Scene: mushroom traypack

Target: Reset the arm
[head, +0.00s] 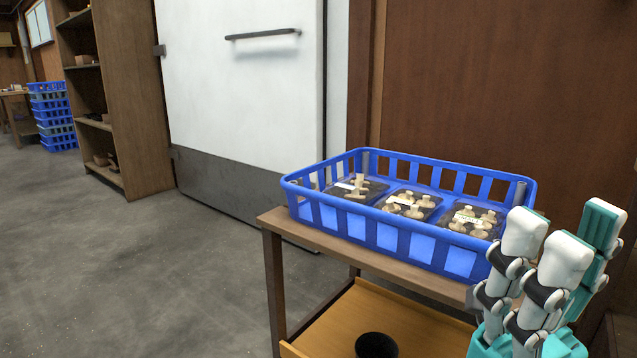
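My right gripper (571,236) is at the lower right of the head view, fingers pointing up and spread apart, with nothing seen between them. It appears in front of the right end of a blue crate (384,236); whether it touches the crate cannot be told. The crate stands on a brown wooden table (330,244) and holds three dark packs of pale mushrooms in a row: a left pack (357,188), a middle pack (409,204) and a right pack (471,220). My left gripper is out of view.
Below the tabletop is a lighter wooden shelf (400,318) with a round black object (377,345). A white door (240,100) with a dark handle is behind. A wooden shelf unit (135,100) and stacked blue crates (52,115) stand left. Grey floor (130,260) is clear.

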